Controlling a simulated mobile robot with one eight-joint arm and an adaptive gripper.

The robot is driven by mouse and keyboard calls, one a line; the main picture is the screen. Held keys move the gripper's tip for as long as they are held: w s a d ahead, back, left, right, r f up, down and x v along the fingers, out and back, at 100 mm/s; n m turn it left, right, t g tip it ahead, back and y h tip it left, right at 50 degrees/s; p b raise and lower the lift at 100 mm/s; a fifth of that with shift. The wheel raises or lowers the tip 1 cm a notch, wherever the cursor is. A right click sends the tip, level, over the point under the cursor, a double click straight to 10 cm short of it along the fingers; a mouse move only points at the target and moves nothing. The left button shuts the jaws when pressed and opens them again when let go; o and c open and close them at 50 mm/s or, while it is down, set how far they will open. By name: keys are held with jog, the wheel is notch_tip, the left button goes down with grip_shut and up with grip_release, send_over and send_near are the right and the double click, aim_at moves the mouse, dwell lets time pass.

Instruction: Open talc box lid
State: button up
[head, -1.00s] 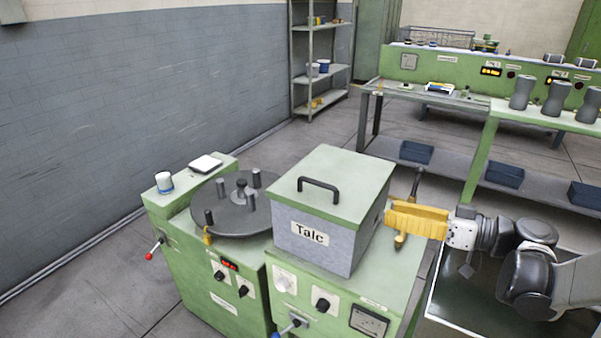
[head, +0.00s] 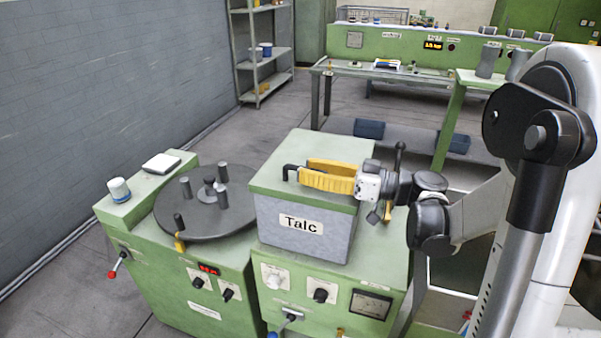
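The talc box (head: 301,228) is a grey box labelled "Talc", with a green lid (head: 275,155) that lies flat and closed on it. A dark handle stands on the lid; only its left end (head: 289,173) shows clearly, the rest is hidden by my gripper. My gripper (head: 303,171) reaches in from the right over the lid. Its two yellow fingers are apart, one towards the back and one towards the front, with the handle at or between their tips. I cannot tell whether they touch it.
The box stands on a green machine (head: 275,257) with knobs and a gauge. Left of it is a dark round plate (head: 215,215) with several upright pegs. A white cup (head: 119,190) stands at the far left. My arm fills the right side.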

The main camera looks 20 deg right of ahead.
jog(key=shift+x, duration=1)
grip_shut()
